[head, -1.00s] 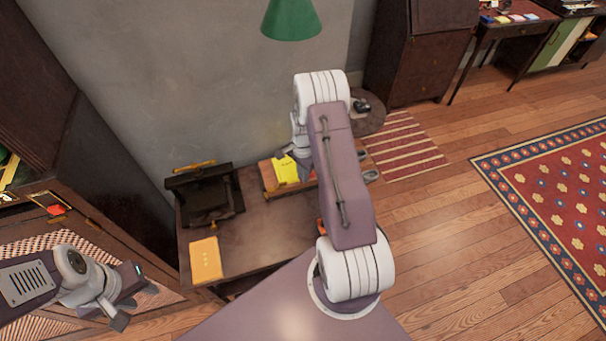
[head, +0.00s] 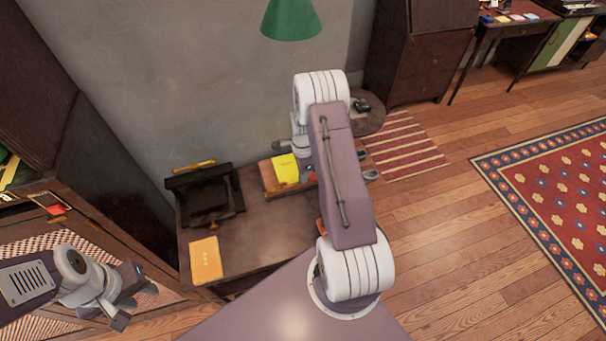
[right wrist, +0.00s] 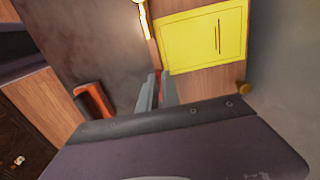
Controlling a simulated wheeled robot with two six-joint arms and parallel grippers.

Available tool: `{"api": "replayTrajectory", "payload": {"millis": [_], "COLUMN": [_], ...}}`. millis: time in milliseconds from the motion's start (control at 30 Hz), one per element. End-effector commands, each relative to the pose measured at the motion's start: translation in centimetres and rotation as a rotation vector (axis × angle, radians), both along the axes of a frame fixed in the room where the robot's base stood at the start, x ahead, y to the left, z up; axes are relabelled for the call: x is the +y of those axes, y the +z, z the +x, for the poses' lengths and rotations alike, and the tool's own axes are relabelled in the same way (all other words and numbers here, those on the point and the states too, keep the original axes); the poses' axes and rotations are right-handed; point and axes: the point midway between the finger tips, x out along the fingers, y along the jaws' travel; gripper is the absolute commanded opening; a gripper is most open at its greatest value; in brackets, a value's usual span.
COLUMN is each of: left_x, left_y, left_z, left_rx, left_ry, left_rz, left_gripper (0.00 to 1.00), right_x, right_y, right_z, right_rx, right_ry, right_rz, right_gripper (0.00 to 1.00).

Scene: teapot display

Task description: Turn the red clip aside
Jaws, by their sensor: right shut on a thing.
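The red clip (right wrist: 158,76) shows as a small red piece between my right fingertips, at the edge of a wooden board (right wrist: 178,88) beside a yellow sheet (right wrist: 205,38). My right gripper (right wrist: 156,82) is shut on it; the fingers hide most of the clip. In the head view a bit of red (head: 312,177) shows at the board's right end, beside my right arm, which hides the right fingers. The yellow sheet (head: 285,168) lies on the board. My left gripper (head: 138,303) is open and empty at the lower left, away from the table.
A black press-like device (head: 205,195) and an orange booklet (head: 205,260) are on the dark table (head: 255,225). An orange-red object (right wrist: 95,100) lies near the right gripper. A green lamp shade (head: 291,18) hangs above. A cabinet stands at left; open floor lies right.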

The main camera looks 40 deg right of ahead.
Motion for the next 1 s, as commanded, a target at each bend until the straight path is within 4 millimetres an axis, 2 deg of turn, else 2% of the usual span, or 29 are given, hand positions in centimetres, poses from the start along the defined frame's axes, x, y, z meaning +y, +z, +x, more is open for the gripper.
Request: {"api": "replayTrajectory", "payload": {"millis": [267, 300, 367, 667, 767, 1000], "left_x": [0.0, 0.0, 0.0, 0.0, 0.0, 0.0], "left_y": [0.0, 0.0, 0.0, 0.0, -0.1, -0.6], "left_z": [0.0, 0.0, 0.0, 0.0, 0.0, 0.0], "left_rx": [0.000, 0.000, 0.000, 0.000, 0.000, 0.000], "left_ry": [0.000, 0.000, 0.000, 0.000, 0.000, 0.000], "left_rz": [0.000, 0.000, 0.000, 0.000, 0.000, 0.000], "left_gripper": [0.36, 0.36, 0.36, 0.36, 0.36, 0.36], "right_x": [0.0, 0.0, 0.0, 0.0, -0.1, -0.1], "right_y": [0.1, 0.1, 0.1, 0.1, 1.1, 6.4], "right_z": [0.1, 0.1, 0.1, 0.0, 0.2, 0.2], "right_rx": [-0.003, -0.003, -0.003, -0.002, -0.005, -0.007], "right_ry": [-0.003, -0.003, -0.003, -0.002, -0.001, -0.002], "right_rz": [-0.001, -0.001, -0.001, -0.001, -0.002, -0.002], "right_gripper": [0.00, 0.13, 0.29, 0.29, 0.29, 0.29]}}
